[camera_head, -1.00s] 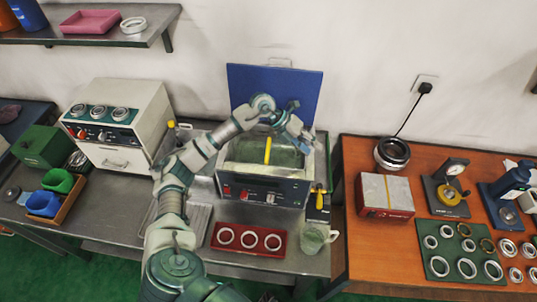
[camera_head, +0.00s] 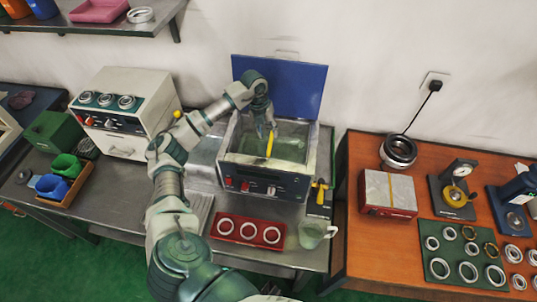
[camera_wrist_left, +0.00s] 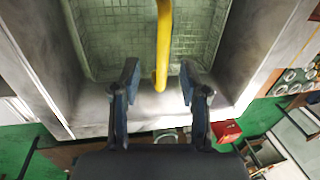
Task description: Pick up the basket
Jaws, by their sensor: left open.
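The basket (camera_wrist_left: 112,32) is a mesh basket sitting inside the open tank of the cleaner (camera_head: 262,186). Its yellow handle (camera_head: 269,146) stands up across the middle and also shows in the left wrist view (camera_wrist_left: 163,40). My left gripper (camera_head: 266,130) is over the tank, pointing down at the handle. In the left wrist view, its two dark fingers (camera_wrist_left: 159,82) are open, one on each side of the handle with gaps between. Much of the basket shows in the wrist view; its near part is hidden in the head view. My right gripper is out of view.
The cleaner's blue lid (camera_head: 297,92) stands raised behind the tank. A red tray with rings (camera_head: 248,233), a glass mug (camera_head: 314,234) and a yellow-handled tool (camera_head: 320,192) are close by. A white oven-like box (camera_head: 122,112) stands left.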

